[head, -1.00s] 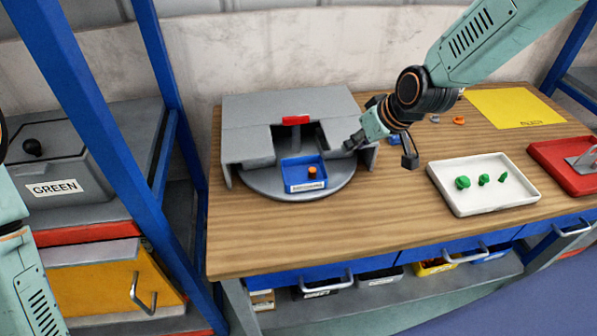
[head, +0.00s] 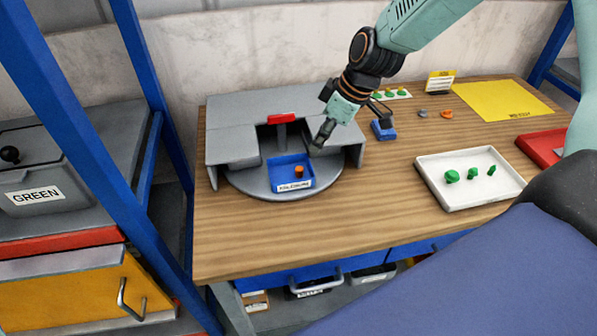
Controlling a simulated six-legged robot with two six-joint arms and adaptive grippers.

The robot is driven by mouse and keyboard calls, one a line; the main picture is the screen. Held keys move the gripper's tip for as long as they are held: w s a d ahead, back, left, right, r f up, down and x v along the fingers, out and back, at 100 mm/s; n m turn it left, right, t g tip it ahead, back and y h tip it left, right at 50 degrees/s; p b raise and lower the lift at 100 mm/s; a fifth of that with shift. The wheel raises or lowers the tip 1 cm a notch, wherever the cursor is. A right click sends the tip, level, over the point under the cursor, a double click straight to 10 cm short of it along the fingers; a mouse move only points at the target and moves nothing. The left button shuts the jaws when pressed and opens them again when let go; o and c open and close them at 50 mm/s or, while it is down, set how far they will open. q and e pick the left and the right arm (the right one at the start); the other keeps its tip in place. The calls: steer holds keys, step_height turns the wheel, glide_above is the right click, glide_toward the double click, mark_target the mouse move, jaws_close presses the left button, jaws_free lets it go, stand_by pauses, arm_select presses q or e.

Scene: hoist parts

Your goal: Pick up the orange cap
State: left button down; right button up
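A small orange cap-like piece (head: 299,171) stands upright in a blue tray (head: 291,185) with a white label, on a grey round plate (head: 325,186) in the opening of a grey housing (head: 233,146). A flat orange piece (head: 446,114) lies on the table farther right. My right gripper (head: 351,134) points down at the housing's right side, up and right of the blue tray. My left gripper is out of view.
A white tray (head: 437,184) with green pieces and a red tray (head: 540,143) stand to the right. A small blue block (head: 382,131) sits beside the housing. A blue frame post (head: 75,150) rises at left. The wooden table's front (head: 300,228) is clear.

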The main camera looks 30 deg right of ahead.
steer(key=b, duration=0.2)
glide_above(298, 168)
steer(key=s+d, duration=0.2)
steer(key=s, duration=0.1)
steer(key=f, duration=0.4)
steer(key=shift+w+a+f, duration=0.1)
steer(key=shift+w+f, duration=0.45)
steer(key=shift+f, duration=0.45)
steer(key=b+x, duration=0.1)
steer(key=x, duration=0.1)
steer(key=b+x, duration=0.1)
steer(key=shift+w+a+f, duration=0.15)
steer(key=shift+a+f, duration=0.1)
steer(key=shift+a, duration=0.05)
steer(key=shift+w+d+f, duration=0.1)
steer(key=shift+w+f, duration=0.15)
steer(key=shift+f, duration=0.05)
steer(key=shift+s+r, duration=0.1)
steer(key=shift+s, duration=0.05)
steer(key=shift+c, duration=0.3)
steer(key=shift+s+r, duration=0.1)
steer(key=shift+c, duration=1.3)
